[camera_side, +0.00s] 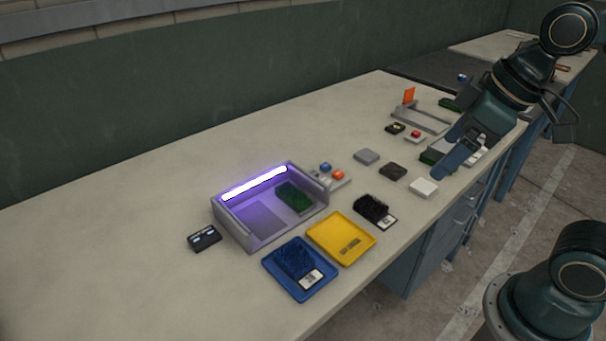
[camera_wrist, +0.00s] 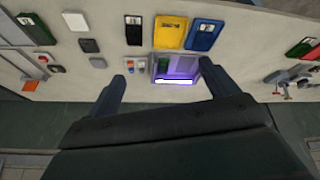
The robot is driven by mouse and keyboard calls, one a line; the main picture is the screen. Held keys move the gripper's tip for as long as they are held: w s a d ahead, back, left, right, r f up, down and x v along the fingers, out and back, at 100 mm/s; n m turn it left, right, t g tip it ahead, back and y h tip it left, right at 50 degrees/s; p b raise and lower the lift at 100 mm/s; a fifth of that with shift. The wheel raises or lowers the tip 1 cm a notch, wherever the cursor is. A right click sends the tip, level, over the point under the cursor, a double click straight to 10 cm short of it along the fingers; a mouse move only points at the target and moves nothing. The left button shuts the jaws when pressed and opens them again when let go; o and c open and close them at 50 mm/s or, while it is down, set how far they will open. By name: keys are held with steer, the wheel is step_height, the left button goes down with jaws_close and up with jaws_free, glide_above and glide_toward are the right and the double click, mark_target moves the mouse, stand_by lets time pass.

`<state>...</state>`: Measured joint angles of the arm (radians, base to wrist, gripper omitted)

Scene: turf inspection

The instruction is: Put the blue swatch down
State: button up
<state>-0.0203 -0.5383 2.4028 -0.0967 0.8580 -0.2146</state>
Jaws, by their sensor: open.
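The blue swatch (camera_side: 293,258) is a dark blue turf piece with a white label. It lies on the blue tray (camera_side: 271,267) at the front of the bench in the side view. The blue tray also shows at the top of the wrist view (camera_wrist: 204,36). My gripper (camera_side: 450,158) is at the right in the side view, well away from the blue tray. Its fingers are spread and empty; they also show in the wrist view (camera_wrist: 163,72). Nothing is held between them.
A yellow tray (camera_side: 332,247) adjoins the blue one. Behind them stands a lit purple light box (camera_side: 245,234) with a green swatch (camera_side: 293,197) inside. A black swatch (camera_side: 371,207), a white block (camera_side: 423,187) and a grey block (camera_side: 366,157) lie towards my gripper.

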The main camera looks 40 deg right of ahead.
steer(key=s+m, duration=0.1)
steer(key=s+d+m, duration=0.1)
steer(key=s, duration=0.1)
steer(key=s+d+m, duration=0.1)
steer(key=shift+s+d+m+t+h, duration=0.15)
steer(key=shift+s+m+t+h, duration=0.15)
steer(key=shift+s+t+h, duration=0.1)
